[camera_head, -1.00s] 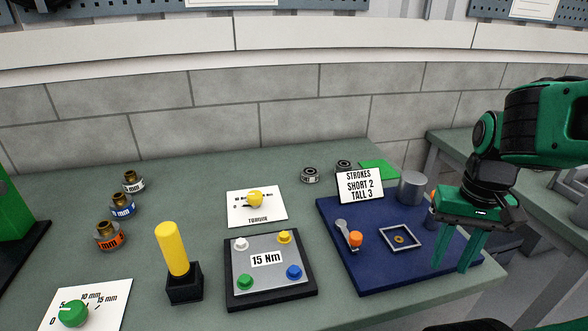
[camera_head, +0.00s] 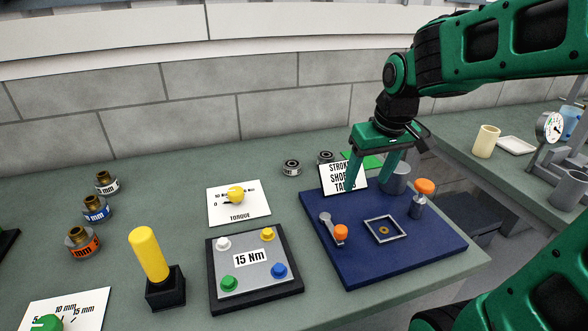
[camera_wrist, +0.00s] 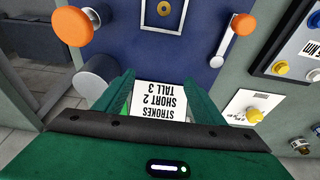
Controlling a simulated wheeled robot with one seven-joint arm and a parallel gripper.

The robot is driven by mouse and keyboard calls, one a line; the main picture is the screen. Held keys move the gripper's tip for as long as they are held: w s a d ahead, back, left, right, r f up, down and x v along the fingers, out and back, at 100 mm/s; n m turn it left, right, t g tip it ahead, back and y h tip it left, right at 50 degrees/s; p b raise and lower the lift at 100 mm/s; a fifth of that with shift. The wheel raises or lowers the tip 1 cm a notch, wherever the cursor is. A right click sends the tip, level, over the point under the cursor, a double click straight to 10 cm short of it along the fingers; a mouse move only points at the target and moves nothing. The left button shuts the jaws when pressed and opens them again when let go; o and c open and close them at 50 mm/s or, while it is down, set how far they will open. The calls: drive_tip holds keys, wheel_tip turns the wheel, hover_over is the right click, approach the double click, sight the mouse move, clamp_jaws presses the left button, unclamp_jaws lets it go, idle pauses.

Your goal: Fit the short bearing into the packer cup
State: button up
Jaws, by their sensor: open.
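Two short silver-and-dark ring-shaped bearings stand on the green bench behind the blue board: a left one (camera_head: 291,168) and a right one (camera_head: 326,157). Their lettering is too small to tell which is the short one. A grey cylinder (camera_head: 398,178), possibly the packer cup, stands at the back of the blue board (camera_head: 365,270); it also shows in the wrist view (camera_wrist: 90,86). My gripper (camera_head: 367,182) is open and empty, pointing down by the sign. In the head view its fingers partly cover the sign and cylinder.
The strokes sign (camera_head: 335,180) shows between my fingers in the wrist view (camera_wrist: 160,98). The board also carries an orange-tipped lever (camera_head: 331,225), a square frame (camera_head: 385,230) and an orange-topped post (camera_head: 424,188). A green pad (camera_head: 352,158) lies behind.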

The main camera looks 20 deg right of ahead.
drive_tip(key=w+a+r+n+y, duration=0.1)
drive_tip(key=w+a+r+n, duration=0.2)
drive_tip(key=w, duration=0.7)
drive_tip(key=w+a+n+y, duration=0.1)
drive_tip(key=w+a+n, duration=0.4)
drive_tip(key=w, duration=0.5)
drive_tip(key=m, duration=0.1)
hover_over(292, 163)
drive_tip(key=s+d, duration=0.1)
drive_tip(key=shift+t, duration=0.4)
drive_tip(key=f, duration=0.4)
drive_tip(key=shift+s+d+f, duration=0.2)
drive_tip(key=shift+f, duration=0.05)
drive_tip(key=shift+s+x, duration=0.2)
drive_tip(key=shift+x, duration=1.25)
drive_tip(key=shift+s+x, duration=0.25)
drive_tip(key=shift+x, duration=1.15)
drive_tip(key=shift+a+f+y, duration=0.1)
drive_tip(key=shift+f+y, duration=0.05)
drive_tip(key=shift+y, duration=0.15)
drive_tip(key=c, duration=1.4)
